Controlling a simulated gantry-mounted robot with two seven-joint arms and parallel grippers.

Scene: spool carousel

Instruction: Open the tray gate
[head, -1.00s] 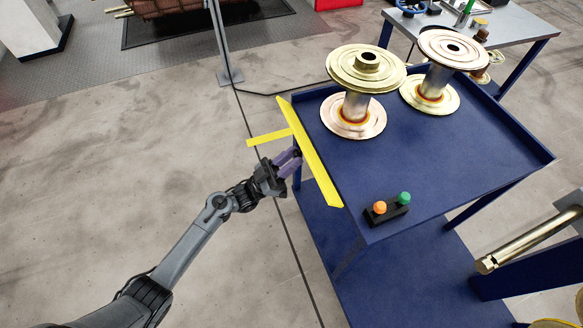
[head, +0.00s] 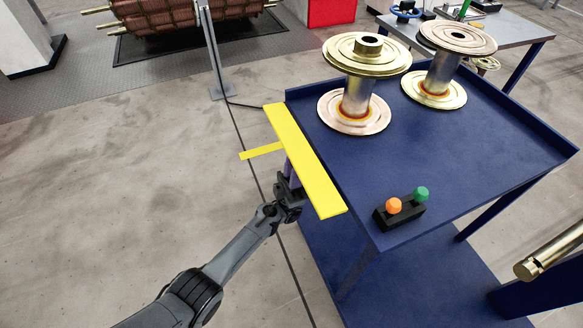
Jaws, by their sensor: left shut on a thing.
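The yellow tray gate (head: 308,165) runs along the left edge of the blue tray (head: 440,170). Its broad face shows from above, and a thin yellow bar (head: 262,151) sticks out from it to the left. My left gripper (head: 289,174) is at the gate's outer side, below its left edge, shut on the gate. The gate hides most of its purple fingers, so the exact grip point is hidden. My right gripper is not in view.
Two metal spools (head: 356,100) (head: 440,75) stand upright on the tray's far part. A black button box (head: 400,212) with orange and green knobs sits near its front edge. A metal rod (head: 550,252) is at lower right. Left of the cart is open floor.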

